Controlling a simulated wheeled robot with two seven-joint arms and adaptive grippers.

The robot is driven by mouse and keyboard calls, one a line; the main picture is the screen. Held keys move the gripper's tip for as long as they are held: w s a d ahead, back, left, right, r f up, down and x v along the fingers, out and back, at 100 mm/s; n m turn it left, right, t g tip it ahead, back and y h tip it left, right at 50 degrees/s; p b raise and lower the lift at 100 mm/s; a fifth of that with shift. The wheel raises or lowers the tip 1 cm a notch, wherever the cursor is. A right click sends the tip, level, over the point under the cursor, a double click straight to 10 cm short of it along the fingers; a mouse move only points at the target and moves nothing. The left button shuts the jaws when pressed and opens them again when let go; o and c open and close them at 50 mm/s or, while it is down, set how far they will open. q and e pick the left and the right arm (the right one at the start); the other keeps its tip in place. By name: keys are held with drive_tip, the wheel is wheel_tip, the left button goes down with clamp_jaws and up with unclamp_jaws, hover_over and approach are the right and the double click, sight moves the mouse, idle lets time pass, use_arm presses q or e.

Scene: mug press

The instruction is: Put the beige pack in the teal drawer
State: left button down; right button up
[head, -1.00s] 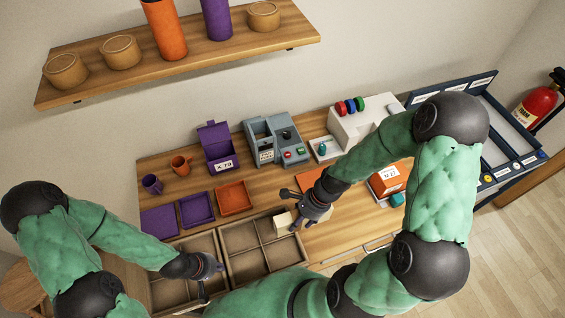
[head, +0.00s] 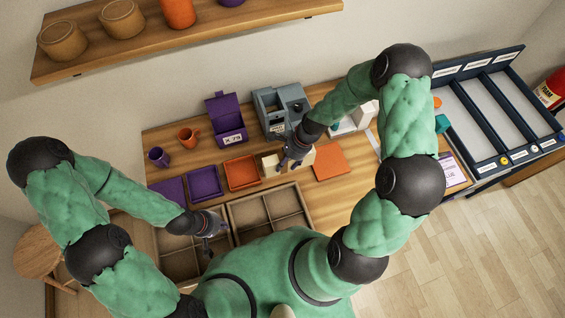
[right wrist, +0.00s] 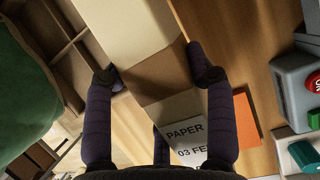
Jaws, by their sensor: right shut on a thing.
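My right gripper (head: 293,160) is shut on the beige pack (head: 270,163), above the table between the orange tray and the orange mat. In the right wrist view, the pack (right wrist: 130,30) is long and cream with a brown band, and sits between the two fingers (right wrist: 157,75). A white label reading "PAPER" and "03 FE…" shows near the palm. My left gripper (head: 215,226) is over the divided wooden box and holds nothing visible; its finger opening is too small to judge. I cannot make out a teal drawer in either view.
A divided wooden box (head: 230,208) lies at the table's front. Purple tray (head: 204,182), orange tray (head: 241,173) and orange mat (head: 330,162) lie behind it. A grey machine (head: 280,108) and purple bin (head: 226,122) stand at the back. A dark-framed sorting rack (head: 494,108) is at right.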

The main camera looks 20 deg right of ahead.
drive_tip(key=w+f, duration=0.2)
drive_tip(key=f, duration=0.1)
drive_tip(key=shift+w+a, duration=0.1)
drive_tip(key=shift+w, duration=0.25)
drive_tip(key=shift+w+f, duration=0.1)
drive_tip(key=shift+f, duration=1.55)
drive_tip(key=shift+f+b, duration=0.2)
drive_tip(key=shift+b, duration=0.1)
drive_tip(key=o, duration=1.5)
drive_tip(key=shift+r, duration=0.1)
